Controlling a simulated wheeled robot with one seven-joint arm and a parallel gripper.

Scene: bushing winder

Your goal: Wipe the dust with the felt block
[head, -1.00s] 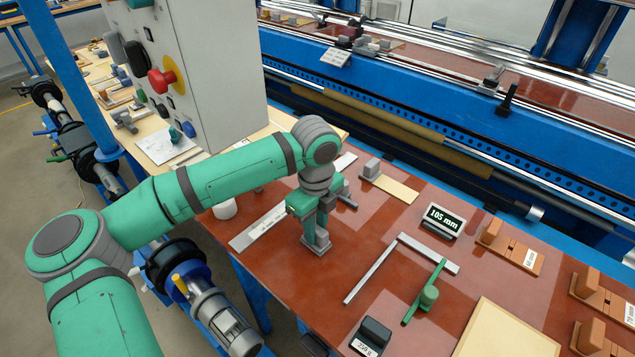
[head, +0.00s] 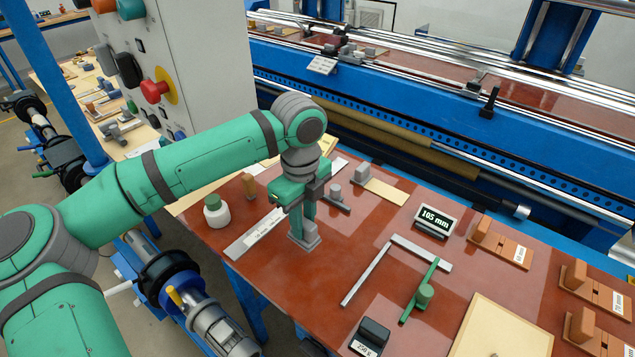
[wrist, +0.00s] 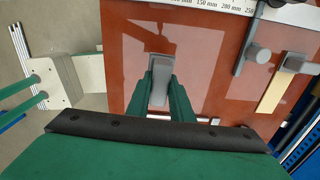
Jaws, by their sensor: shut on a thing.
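The felt block (head: 304,242) is a grey block with an upright grip, standing on the red-brown tabletop near its front edge. My gripper (head: 303,219) points down and is shut on the block's grip. In the wrist view the grey block (wrist: 159,80) shows between my green fingers. Its underside is hidden, and it looks to be at the table surface. Pale hazy patches (wrist: 146,38) show on the table around the block; I cannot tell dust from reflection there.
A steel rule (head: 258,234) lies left of the block. A white bottle with a green cap (head: 216,213) stands farther left. A grey square (head: 372,262), a green gauge (head: 424,293) and a 105 mm display (head: 436,220) are to the right. The control box (head: 190,60) stands behind my arm.

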